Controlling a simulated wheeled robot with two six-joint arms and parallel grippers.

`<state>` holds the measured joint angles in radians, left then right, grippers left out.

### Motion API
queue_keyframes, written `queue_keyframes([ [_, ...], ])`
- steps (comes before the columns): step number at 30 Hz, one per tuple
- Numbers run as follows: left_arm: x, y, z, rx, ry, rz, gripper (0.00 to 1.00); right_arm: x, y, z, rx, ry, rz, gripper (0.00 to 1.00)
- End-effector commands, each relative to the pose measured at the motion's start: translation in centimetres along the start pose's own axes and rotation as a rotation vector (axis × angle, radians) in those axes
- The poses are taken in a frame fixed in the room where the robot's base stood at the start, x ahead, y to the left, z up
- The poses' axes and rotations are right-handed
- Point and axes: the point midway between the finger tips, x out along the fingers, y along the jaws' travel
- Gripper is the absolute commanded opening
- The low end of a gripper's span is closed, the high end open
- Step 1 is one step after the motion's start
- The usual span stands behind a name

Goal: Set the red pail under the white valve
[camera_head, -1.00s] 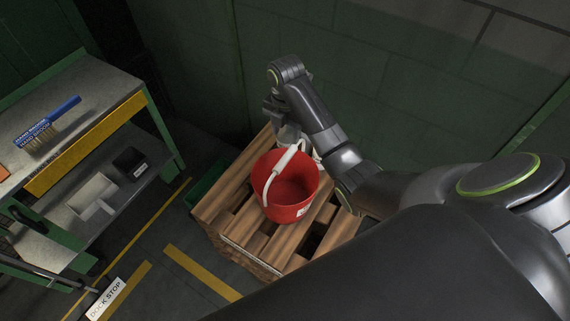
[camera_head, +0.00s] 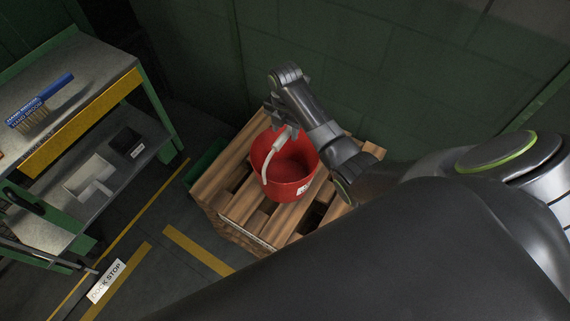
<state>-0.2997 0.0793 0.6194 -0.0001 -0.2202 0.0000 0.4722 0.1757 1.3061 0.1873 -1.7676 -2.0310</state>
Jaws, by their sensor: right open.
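The red pail (camera_head: 292,168) stands upright on a wooden pallet stack (camera_head: 240,206). It looks empty, and a small white label shows on its side. A white curved handle (camera_head: 267,166) arches from the far rim across the left part of the pail. My right gripper (camera_head: 284,124) is open at the pail's far rim, close to the handle's upper end. I cannot tell whether the handle lies between its fingers. My right arm hides part of the far side. I cannot make out a white valve. My left gripper is not in view.
A workbench (camera_head: 100,95) at the left holds a blue-handled brush (camera_head: 40,102), with trays on its lower shelf. A "DOCK STOP" sign (camera_head: 106,281) and yellow floor stripes (camera_head: 198,250) lie in front. A dark green wall stands behind the pallet.

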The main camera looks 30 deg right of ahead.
Motion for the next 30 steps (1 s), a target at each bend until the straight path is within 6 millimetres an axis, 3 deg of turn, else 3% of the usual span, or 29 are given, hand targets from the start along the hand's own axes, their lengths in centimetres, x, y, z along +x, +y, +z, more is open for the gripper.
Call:
queue_keyframes([
  [15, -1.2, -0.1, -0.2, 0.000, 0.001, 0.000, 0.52, 5.1, -0.2, -0.4, -0.001, 0.001, -0.002, 0.48],
  [30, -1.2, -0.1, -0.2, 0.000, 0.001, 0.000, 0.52, 5.5, -0.2, -0.4, 0.000, 0.000, 0.000, 0.48],
])
